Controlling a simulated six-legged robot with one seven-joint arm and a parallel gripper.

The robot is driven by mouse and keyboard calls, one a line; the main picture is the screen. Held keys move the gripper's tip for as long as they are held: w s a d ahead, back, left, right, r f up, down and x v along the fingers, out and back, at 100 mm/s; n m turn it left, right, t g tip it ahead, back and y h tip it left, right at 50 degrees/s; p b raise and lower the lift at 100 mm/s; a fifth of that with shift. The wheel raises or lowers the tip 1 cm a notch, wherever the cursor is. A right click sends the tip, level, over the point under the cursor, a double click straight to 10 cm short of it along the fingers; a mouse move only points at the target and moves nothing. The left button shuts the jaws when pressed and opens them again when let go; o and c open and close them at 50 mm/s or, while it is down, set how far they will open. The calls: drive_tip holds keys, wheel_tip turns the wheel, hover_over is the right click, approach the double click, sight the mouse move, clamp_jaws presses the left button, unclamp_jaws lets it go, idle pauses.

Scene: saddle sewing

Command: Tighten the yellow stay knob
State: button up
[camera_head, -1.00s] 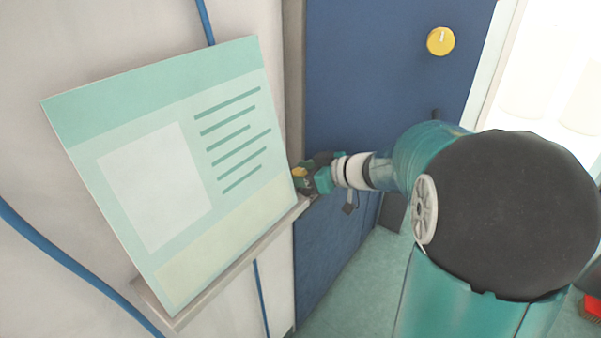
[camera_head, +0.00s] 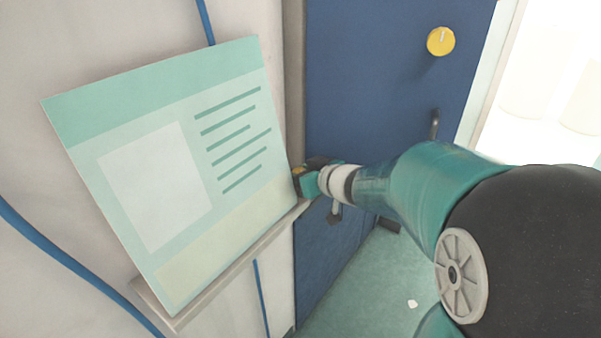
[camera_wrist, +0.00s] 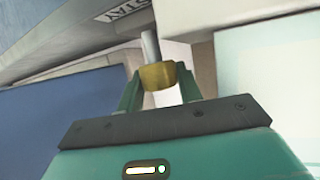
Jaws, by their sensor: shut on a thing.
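The yellow stay knob (camera_wrist: 157,76) sits at the end of a short grey metal rod (camera_wrist: 150,45) in the wrist view. My gripper (camera_wrist: 158,88) is shut on the knob, with one green finger on each side of it. A strip lettered "STAY" (camera_wrist: 125,15) is just above the rod. In the head view my gripper (camera_head: 306,180) is at the left edge of the blue door, beside the lower right corner of the board. There the knob is a small yellow patch (camera_head: 298,171), mostly hidden by the gripper.
A blue door (camera_head: 375,90) carries another yellow round knob (camera_head: 440,41) high up and a dark handle (camera_head: 435,122). A pale green printed board (camera_head: 170,170) rests on a ledge (camera_head: 235,265) at left. Blue cables (camera_head: 75,262) run along the wall. Floor shows below.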

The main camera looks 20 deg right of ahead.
drive_tip(key=shift+r+m+h, duration=0.1)
drive_tip(key=shift+m+h, duration=0.2)
drive_tip(key=o, duration=1)
